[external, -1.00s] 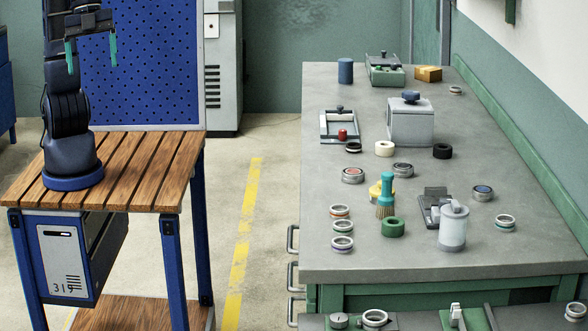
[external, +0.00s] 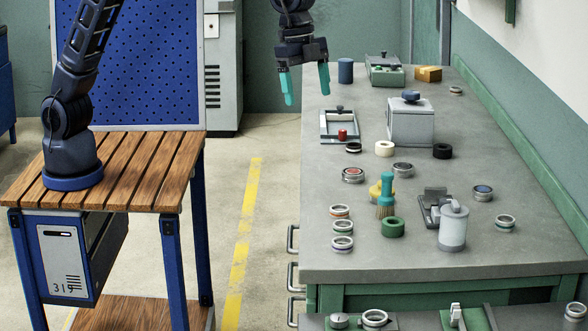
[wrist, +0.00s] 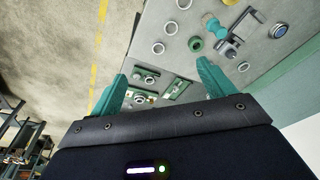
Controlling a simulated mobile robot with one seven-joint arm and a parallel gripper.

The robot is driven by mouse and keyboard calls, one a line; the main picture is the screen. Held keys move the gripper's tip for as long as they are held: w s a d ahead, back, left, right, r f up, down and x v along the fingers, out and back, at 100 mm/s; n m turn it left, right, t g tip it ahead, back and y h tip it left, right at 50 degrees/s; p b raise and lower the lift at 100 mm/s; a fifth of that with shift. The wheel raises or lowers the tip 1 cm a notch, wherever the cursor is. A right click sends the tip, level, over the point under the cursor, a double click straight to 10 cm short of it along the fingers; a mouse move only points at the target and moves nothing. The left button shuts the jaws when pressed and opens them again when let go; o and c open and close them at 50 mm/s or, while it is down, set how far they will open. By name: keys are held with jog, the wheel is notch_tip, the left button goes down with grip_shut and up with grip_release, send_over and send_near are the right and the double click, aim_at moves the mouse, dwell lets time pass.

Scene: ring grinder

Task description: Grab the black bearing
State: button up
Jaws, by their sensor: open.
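My gripper (external: 306,88) hangs at the bench's far left edge with two teal fingers spread apart. It is empty and well to the left of the bearing. In the wrist view my gripper's fingers (wrist: 160,82) also show apart with nothing between them.
A cream ring (external: 385,149), metal bearings (external: 403,170), a green ring (external: 393,227), a brush (external: 386,195) and a white canister (external: 453,228) stand nearby. The bench is clear right of the bearing.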

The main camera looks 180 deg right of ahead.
jog(key=s+a+f+n, duration=0.1)
jog(key=s+a+f, duration=0.3)
jog(key=s+a, duration=0.3)
jog(key=s+a+f+n, duration=0.1)
jog(key=s+a+f, duration=0.3)
jog(key=s+a, duration=0.35)
jog(key=n, duration=0.1)
send_near(403, 166)
jog(key=shift+g+h, duration=0.3)
jog(key=f, duration=0.2)
jog(key=a+f, duration=0.1)
jog(key=f, duration=0.2)
jog(key=w+f, duration=0.1)
jog(key=f, duration=0.2)
jog(key=shift+a+f, duration=0.2)
jog(key=shift+a, duration=0.05)
jog(key=c, duration=1.2)
